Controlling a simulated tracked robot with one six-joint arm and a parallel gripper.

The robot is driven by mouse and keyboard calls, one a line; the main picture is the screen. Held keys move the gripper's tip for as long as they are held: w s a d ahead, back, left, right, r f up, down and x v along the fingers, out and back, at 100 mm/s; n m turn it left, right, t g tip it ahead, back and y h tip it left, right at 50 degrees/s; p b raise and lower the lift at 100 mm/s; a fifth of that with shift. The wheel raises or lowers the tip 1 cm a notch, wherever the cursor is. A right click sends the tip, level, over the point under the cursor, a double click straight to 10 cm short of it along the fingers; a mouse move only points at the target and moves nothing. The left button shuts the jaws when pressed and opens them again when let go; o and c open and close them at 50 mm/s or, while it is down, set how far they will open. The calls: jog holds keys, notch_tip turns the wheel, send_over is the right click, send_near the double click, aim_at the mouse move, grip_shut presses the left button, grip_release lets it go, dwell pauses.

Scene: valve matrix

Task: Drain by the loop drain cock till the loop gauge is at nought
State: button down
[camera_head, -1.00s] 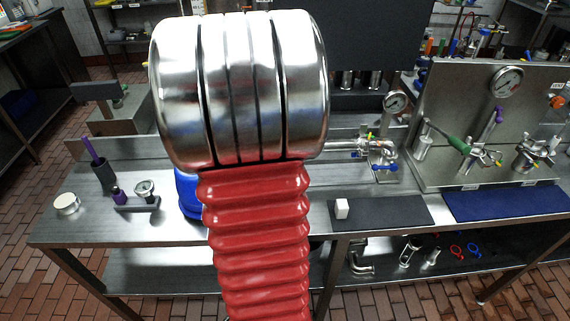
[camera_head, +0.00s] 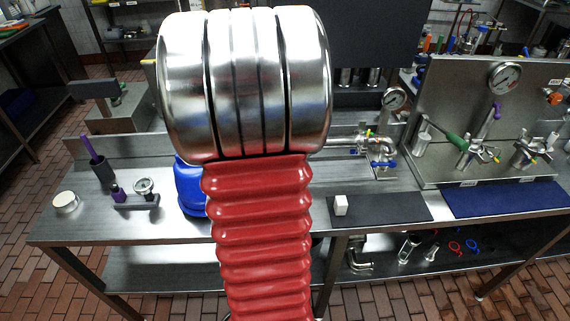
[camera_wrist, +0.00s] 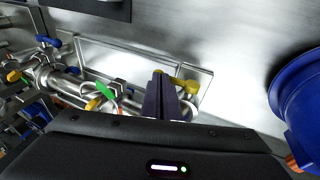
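In the wrist view, my gripper (camera_wrist: 167,95) shows two dark fingers close together, with no clear gap. A yellow handle (camera_wrist: 188,85) lies right behind the fingertips; I cannot tell whether they touch it. Steel pipework (camera_wrist: 60,80) with blue, green and yellow handles runs to the left. In the head view, the pipework (camera_head: 365,146) stands at the back of the bench, with a small round gauge (camera_head: 395,98) above it. A larger gauge (camera_head: 505,78) is on the steel panel. No label identifies the drain cock or loop gauge, and the needles are too small to read. My arm hides my gripper there.
A blue container (camera_head: 188,185) stands left of the pipework, partly behind my arm; it also shows at the wrist view's right edge (camera_wrist: 300,100). A white cube (camera_head: 341,205) sits on a dark mat (camera_head: 385,208). A blue mat (camera_head: 505,198) lies farther right.

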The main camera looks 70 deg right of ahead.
jog(key=shift+s+f, duration=0.1)
jog(key=shift+f, duration=0.15)
notch_tip(320, 180, up, 14)
jog(key=s+a, duration=0.1)
jog(key=a, duration=0.1)
jog(key=shift+a, duration=0.2)
dwell(0.7)
